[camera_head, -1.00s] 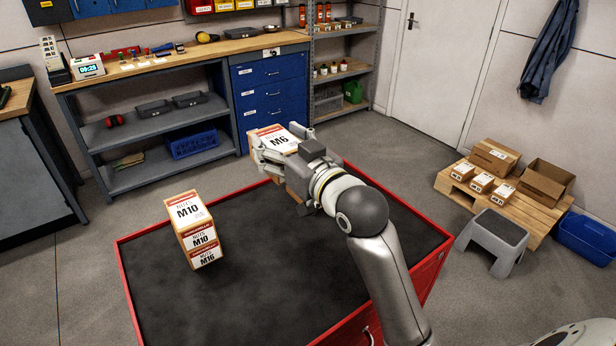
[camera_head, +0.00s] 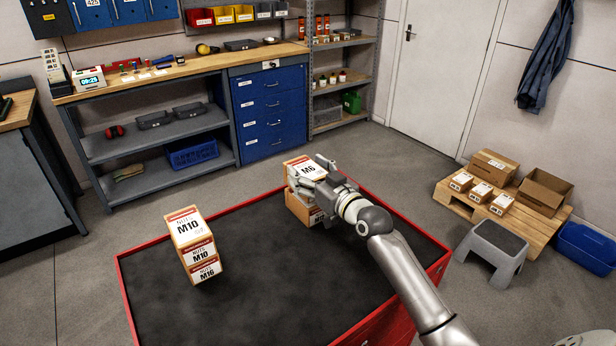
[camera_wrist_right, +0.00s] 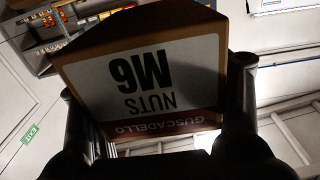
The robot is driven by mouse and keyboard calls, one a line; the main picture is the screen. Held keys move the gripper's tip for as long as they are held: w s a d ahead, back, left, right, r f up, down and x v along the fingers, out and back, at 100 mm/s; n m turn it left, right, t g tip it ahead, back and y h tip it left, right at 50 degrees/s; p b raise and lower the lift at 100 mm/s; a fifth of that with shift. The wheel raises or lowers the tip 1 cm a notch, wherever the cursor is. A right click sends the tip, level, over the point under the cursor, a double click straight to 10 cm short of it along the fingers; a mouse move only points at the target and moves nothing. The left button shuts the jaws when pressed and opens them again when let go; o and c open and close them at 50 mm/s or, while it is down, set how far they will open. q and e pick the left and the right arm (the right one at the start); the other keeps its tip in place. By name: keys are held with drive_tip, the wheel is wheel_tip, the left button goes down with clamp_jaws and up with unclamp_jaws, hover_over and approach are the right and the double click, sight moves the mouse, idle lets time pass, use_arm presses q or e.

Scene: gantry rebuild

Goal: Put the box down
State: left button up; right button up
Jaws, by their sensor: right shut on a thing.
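The M6 nuts box (camera_head: 306,168), cardboard with a white and red label, is in my right gripper (camera_head: 308,184) near the far edge of the red-rimmed cart. It fills the right wrist view (camera_wrist_right: 145,75), label facing the camera, with a finger on each side. Another cardboard box (camera_head: 298,210) stands directly below it on the cart's dark top (camera_head: 260,260). My fingers partly cover both boxes, and I cannot tell whether the M6 box touches the lower one. My left gripper is not in view.
A stack of M10 and M16 boxes (camera_head: 192,245) stands on the cart's left part. The middle of the cart top is bare. A pallet (camera_head: 520,228) with boxes, a grey step stool (camera_head: 492,250) and a blue bin (camera_head: 587,245) stand at the right.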

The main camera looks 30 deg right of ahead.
drive_tip(key=shift+f, duration=0.7)
drive_tip(key=shift+f, duration=0.2)
drive_tip(key=o, duration=1.5)
drive_tip(key=shift+s+r, duration=0.1)
drive_tip(key=shift+r, duration=0.05)
drive_tip(key=shift+s+d+b, duration=0.25)
drive_tip(key=shift+s+b, duration=0.1)
drive_tip(key=shift+s, duration=1.6)
drive_tip(key=shift+s+d+b, duration=0.25)
drive_tip(key=shift+s+b, duration=0.05)
drive_tip(key=shift+s, duration=1.7)
drive_tip(key=shift+s+d+b, duration=0.25)
drive_tip(key=shift+s+b, duration=0.1)
drive_tip(key=shift+s, duration=1.6)
